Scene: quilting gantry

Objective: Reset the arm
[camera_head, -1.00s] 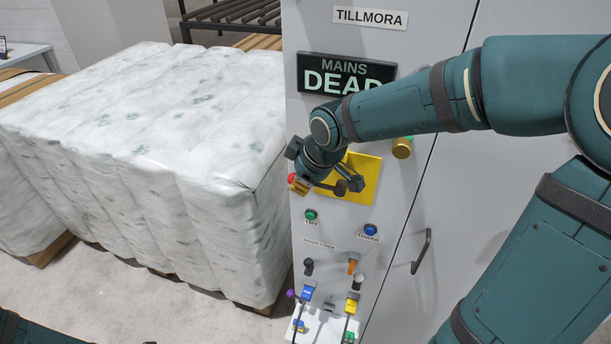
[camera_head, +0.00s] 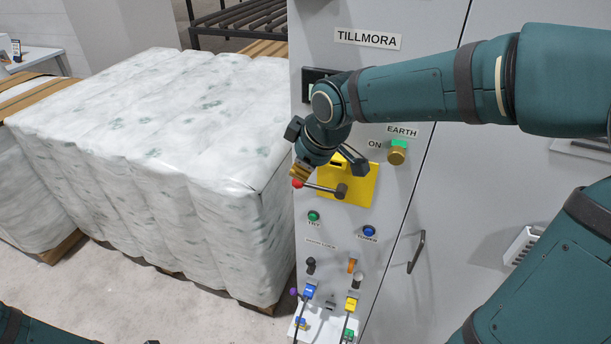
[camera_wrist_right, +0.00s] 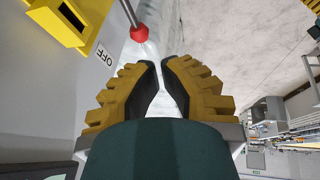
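In the head view my right gripper (camera_head: 300,172) is just above the red knob (camera_head: 297,183) at the left end of a lever. The lever's dark hub (camera_head: 341,191) sits on a yellow plate (camera_head: 360,186) on the grey cabinet. The lever lies nearly level, pointing left. In the right wrist view the fingertips (camera_wrist_right: 161,66) almost meet, with only a narrow gap and nothing between them. The red knob (camera_wrist_right: 139,33) is just beyond the tips, apparently apart from them, near the "OFF" label (camera_wrist_right: 105,55).
The grey cabinet (camera_head: 450,200) carries a green "ON" indicator (camera_head: 398,143), green (camera_head: 313,216) and blue (camera_head: 369,231) buttons and a door handle (camera_head: 416,252). My right arm mostly hides the dark sign (camera_head: 311,78). A wrapped white bale (camera_head: 150,140) stands left.

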